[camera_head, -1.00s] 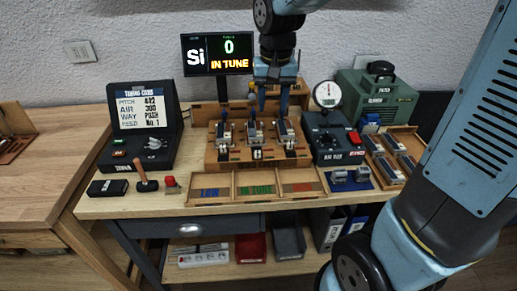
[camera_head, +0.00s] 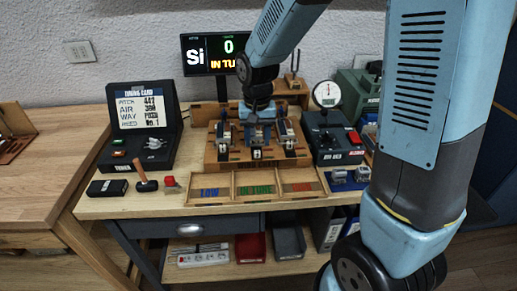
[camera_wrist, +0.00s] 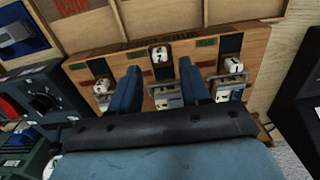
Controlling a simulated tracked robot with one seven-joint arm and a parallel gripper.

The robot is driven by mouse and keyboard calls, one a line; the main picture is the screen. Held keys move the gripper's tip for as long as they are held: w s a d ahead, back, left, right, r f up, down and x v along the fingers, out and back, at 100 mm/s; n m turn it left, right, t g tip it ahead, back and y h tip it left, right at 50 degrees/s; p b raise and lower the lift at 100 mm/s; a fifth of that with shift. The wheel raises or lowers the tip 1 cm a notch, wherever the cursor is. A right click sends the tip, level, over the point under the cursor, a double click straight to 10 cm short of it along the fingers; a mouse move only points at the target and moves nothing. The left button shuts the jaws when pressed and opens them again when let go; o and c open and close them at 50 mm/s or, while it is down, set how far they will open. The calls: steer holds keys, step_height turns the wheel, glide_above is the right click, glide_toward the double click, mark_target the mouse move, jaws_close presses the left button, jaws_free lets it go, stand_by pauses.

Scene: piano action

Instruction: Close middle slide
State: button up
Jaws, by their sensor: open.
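The wooden slide block (camera_head: 221,158) stands at the middle of the bench and carries three slides side by side. My gripper (camera_head: 257,138) is low over the middle of this block and points down. In the wrist view my gripper (camera_wrist: 160,78) is open, with one blue finger on each side of the middle slide (camera_wrist: 166,96). The middle slide shows a metal part between the fingers, below a white number tag (camera_wrist: 160,54). I cannot tell whether the fingers touch it. The outer slides, left (camera_wrist: 101,88) and right (camera_wrist: 232,68), lie just outside the fingers. In the head view my gripper hides much of the middle slide.
A wooden tray with LOW and IN TUNE compartments (camera_head: 254,200) lies in front of the block. The dark tuning card case (camera_head: 140,140) stands left and the gauge box (camera_head: 330,140) right.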

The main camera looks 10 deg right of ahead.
mark_target(257, 151)
steer(key=shift+f, duration=2.25)
steer(key=shift+c, duration=0.4)
jaws_close()
